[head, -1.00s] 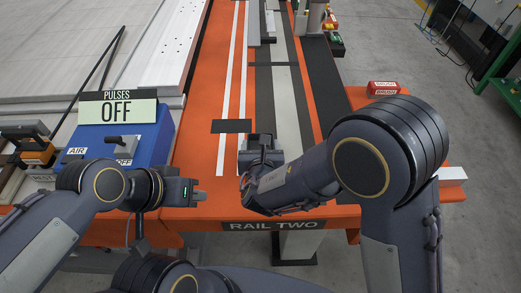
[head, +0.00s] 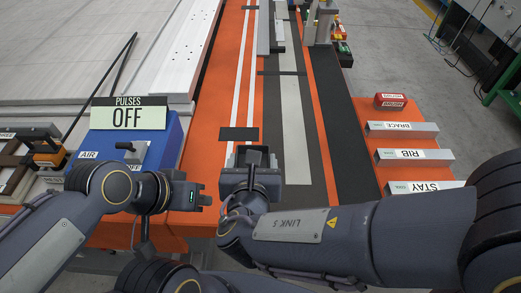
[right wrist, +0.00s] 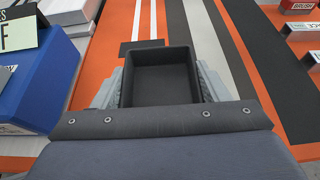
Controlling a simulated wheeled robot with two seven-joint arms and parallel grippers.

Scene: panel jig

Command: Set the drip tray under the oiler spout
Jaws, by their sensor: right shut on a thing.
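The drip tray is a small black open box, empty inside, and it shows best in the right wrist view (right wrist: 160,78). My right gripper (head: 250,180) is shut on it, with a grey finger at each side of the tray. In the head view the tray is small and partly hidden by the gripper. It is just on the near side of a flat black patch (head: 238,134) on the orange table. I cannot tell whether it touches the table. My left gripper (head: 203,197) is at the near edge, left of the right one; its jaw opening is unclear. I cannot make out the oiler spout.
A blue box (head: 125,142) with a PULSES OFF sign (head: 128,115) stands on the left. Bars labelled BRACE (head: 385,130), RIB (head: 390,155) and STAY (head: 400,184), plus a red block (head: 391,100), lie on the right. Rail fixtures (head: 322,22) stand at the far end.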

